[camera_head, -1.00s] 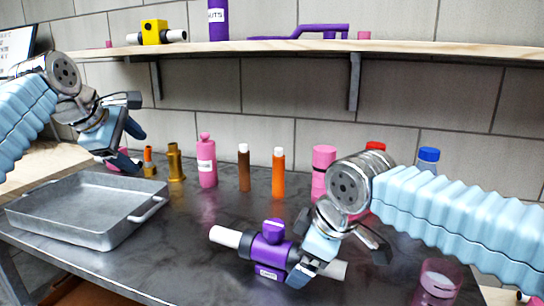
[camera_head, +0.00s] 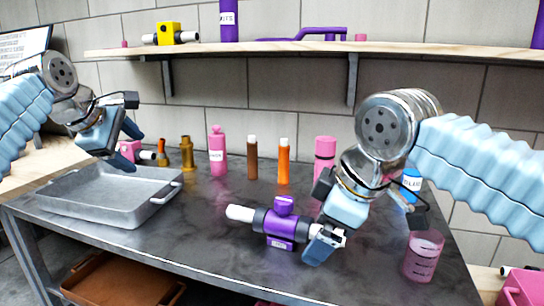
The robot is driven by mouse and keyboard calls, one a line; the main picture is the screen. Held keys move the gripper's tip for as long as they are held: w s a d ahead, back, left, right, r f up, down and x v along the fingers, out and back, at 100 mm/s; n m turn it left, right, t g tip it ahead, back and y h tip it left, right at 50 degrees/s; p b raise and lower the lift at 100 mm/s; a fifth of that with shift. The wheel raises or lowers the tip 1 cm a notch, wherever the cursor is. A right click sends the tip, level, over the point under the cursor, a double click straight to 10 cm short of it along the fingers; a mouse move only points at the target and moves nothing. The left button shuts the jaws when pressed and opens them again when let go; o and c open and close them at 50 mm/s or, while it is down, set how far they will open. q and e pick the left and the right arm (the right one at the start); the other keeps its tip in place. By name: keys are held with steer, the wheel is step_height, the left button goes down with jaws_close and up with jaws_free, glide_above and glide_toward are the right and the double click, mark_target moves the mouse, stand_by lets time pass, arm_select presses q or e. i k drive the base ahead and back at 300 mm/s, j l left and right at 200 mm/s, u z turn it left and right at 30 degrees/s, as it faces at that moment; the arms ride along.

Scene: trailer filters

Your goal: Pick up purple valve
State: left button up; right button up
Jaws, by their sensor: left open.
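The purple valve (camera_head: 281,226) lies on the dark table, front of centre, with white pipe ends left and right and a purple knob on top. My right gripper (camera_head: 322,244) is at its right side. A blue finger covers part of the right pipe end; the other finger is hidden, so I cannot tell whether the jaws grip it. My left gripper (camera_head: 127,137) is open and empty above the metal tray's back edge, far left of the valve.
The metal tray (camera_head: 150,214) stands at left. Pink, brown and orange bottles (camera_head: 284,163) line the back, with brass fittings (camera_head: 187,154) beside them. A pink cup (camera_head: 423,257) stands right of the valve. A wooden shelf (camera_head: 270,47) spans the wall.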

mark_target(284, 230)
steer(key=k+j, duration=0.15)
steer(key=k, duration=0.25)
steer(key=k+j, duration=0.2)
steer(key=k, duration=0.15)
steer(key=k+j, duration=0.15)
steer(key=k, duration=0.25)
